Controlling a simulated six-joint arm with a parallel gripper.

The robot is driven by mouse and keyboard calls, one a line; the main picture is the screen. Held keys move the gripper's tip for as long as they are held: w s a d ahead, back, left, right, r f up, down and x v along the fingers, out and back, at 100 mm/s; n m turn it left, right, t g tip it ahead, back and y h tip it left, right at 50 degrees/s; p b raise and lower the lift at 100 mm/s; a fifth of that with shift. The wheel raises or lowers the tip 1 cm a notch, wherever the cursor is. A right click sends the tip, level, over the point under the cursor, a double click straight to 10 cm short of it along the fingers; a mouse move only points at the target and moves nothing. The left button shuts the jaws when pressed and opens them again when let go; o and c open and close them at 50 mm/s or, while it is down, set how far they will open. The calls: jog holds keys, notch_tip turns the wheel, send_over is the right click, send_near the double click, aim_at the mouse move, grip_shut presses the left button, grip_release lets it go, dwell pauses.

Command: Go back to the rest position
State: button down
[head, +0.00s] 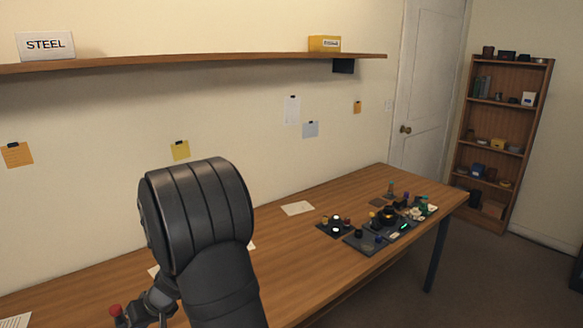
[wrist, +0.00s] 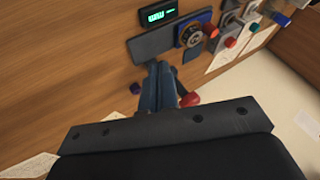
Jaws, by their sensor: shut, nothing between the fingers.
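My gripper (wrist: 160,72) shows in the wrist view as two blue-grey fingers close together, with nothing between them. They point toward the wooden table top, near a grey mat (wrist: 150,45). I cannot tell whether they touch the table. A red piece (wrist: 190,100) shows just beside the fingers, partly hidden by the black gripper body. In the head view my dark arm fills the lower left middle, and the fingertips cannot be made out there. A red-topped thing (head: 115,311) stands at the lower left, beside dark grey parts.
A display with green digits (wrist: 157,16), a blue device with a dial (wrist: 191,36) and a red knob (wrist: 231,42) lie near the fingers. Mats with small parts (head: 365,241) cover the table's right end. A shelf (head: 200,62) runs along the wall above. The table's middle is mostly clear.

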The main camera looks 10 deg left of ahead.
jog(key=x, duration=0.8)
jog(key=shift+s+a+f, duration=0.1)
jog(key=shift+a+f, duration=0.1)
jog(key=shift+f, duration=0.1)
jog(key=s+a, duration=0.1)
jog(key=s+a+f, duration=0.1)
jog(key=a, duration=0.1)
jog(key=shift+s+a, duration=0.25)
jog(key=shift+s, duration=0.1)
jog(key=w+d, duration=0.3)
jog(key=d, duration=0.1)
jog(key=w+d, duration=0.2)
jog(key=shift+w+r, duration=0.35)
jog(key=d+r+m+g, duration=0.1)
jog(key=m, duration=0.2)
jog(key=w+d+r+m+g+y, duration=0.1)
jog(key=d+m, duration=0.1)
jog(key=m, duration=0.2)
jog(key=w+d+r+m+g, duration=0.1)
jog(key=d+m, duration=0.1)
jog(key=m, duration=0.1)
jog(key=shift+w+r+g+y, duration=0.1)
jog(key=shift+r+g+y, duration=0.2)
jog(key=shift+g, duration=0.1)
